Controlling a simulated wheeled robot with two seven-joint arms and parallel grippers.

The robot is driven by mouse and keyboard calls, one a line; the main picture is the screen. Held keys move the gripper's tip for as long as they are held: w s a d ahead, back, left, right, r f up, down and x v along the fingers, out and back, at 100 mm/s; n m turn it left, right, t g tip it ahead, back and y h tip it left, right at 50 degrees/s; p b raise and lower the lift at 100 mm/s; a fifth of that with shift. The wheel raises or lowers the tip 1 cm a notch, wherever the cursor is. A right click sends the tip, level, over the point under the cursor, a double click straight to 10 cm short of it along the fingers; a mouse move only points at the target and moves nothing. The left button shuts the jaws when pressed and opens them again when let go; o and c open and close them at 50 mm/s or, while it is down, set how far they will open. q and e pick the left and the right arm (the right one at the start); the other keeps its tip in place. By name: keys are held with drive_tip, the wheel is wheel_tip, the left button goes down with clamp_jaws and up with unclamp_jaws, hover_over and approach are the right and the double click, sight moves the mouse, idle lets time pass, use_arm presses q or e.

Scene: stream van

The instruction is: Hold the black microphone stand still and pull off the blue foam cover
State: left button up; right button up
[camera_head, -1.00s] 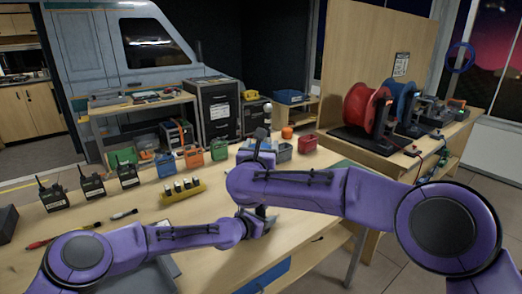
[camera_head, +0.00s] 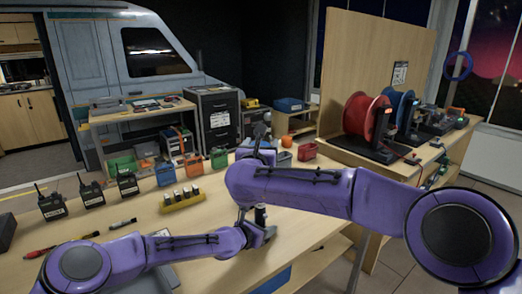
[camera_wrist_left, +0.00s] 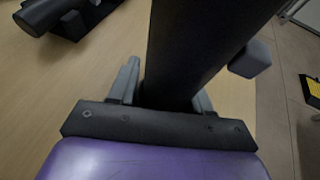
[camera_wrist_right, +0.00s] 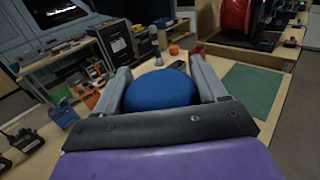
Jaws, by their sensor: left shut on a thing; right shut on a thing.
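The black microphone stand (camera_wrist_left: 185,45) runs between the fingers of my left gripper (camera_wrist_left: 163,95) in the left wrist view. That gripper is shut on it. In the head view my left gripper (camera_head: 262,234) is at the stand's dark shaft (camera_head: 260,214) near the table's front edge. The blue foam cover (camera_wrist_right: 160,90) sits between the fingers of my right gripper (camera_wrist_right: 160,82), which is shut on it.
Several black radios (camera_head: 88,194), a yellow battery holder (camera_head: 183,201) and small coloured bins (camera_head: 193,161) stand on the table. A grey upright device (camera_wrist_right: 154,42) stands beyond the foam. A green mat (camera_wrist_right: 250,90) lies to the right of it. Cable reels (camera_head: 367,118) stand at the right.

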use_arm(q)
drive_tip(key=shift+s+f, duration=0.2)
drive_tip(key=shift+f, duration=0.25)
drive_tip(key=o, duration=1.2)
use_arm(e)
drive_tip(key=shift+f, duration=0.1)
use_arm(q)
drive_tip(key=shift+w, duration=0.1)
drive_tip(key=shift+r, duration=0.1)
